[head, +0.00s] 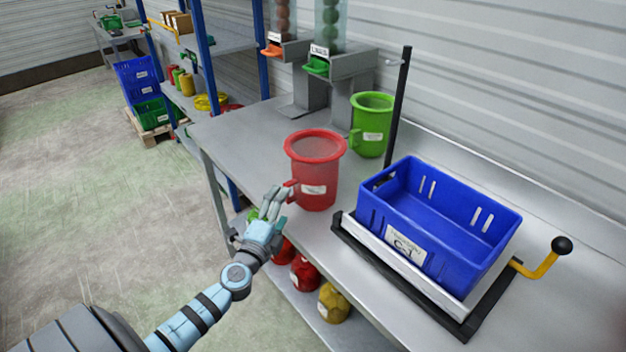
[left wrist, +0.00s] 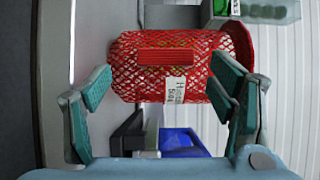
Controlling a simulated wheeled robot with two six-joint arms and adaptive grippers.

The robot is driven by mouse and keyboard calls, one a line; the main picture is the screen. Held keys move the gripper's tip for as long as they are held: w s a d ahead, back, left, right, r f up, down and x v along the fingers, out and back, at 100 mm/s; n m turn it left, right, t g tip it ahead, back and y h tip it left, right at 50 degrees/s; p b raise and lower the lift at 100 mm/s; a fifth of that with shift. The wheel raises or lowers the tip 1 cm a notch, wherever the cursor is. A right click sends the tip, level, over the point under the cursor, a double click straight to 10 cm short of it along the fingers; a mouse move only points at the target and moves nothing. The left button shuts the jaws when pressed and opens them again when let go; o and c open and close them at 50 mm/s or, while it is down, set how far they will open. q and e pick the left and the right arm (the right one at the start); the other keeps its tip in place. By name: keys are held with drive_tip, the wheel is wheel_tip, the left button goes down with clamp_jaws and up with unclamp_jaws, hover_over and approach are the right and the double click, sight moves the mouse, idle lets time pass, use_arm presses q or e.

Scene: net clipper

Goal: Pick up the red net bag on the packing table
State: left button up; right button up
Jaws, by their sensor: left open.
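The red net bag (head: 317,172) stands upright on the packing table (head: 240,135), near its front edge. It has a wide rim, a white label and a handle on its left side. In the left wrist view the red net bag (left wrist: 160,68) lies sideways in the picture, its red handle facing the camera. My left gripper (head: 275,200) is open at the table's front edge, close to the handle. In the left wrist view the open jaws of my left gripper (left wrist: 160,95) are on either side of the bag, with nothing between the pads. My right gripper is not in view.
A green bag (head: 371,125) stands behind the red one. A blue crate (head: 440,220) sits on a black-framed stand to the right, with a yellow lever (head: 540,266). Dispensers (head: 325,65) stand at the back. Red and yellow bags (head: 333,303) are on the lower shelf.

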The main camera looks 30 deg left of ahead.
use_arm(q)
drive_tip(key=w, duration=0.2)
drive_tip(key=w+a, duration=0.1)
drive_tip(key=shift+r, duration=0.4)
drive_tip(key=shift+w+a+f, duration=0.1)
drive_tip(key=shift+w+f, duration=0.05)
drive_tip(key=shift+w, duration=0.35)
drive_tip(key=c, duration=1)
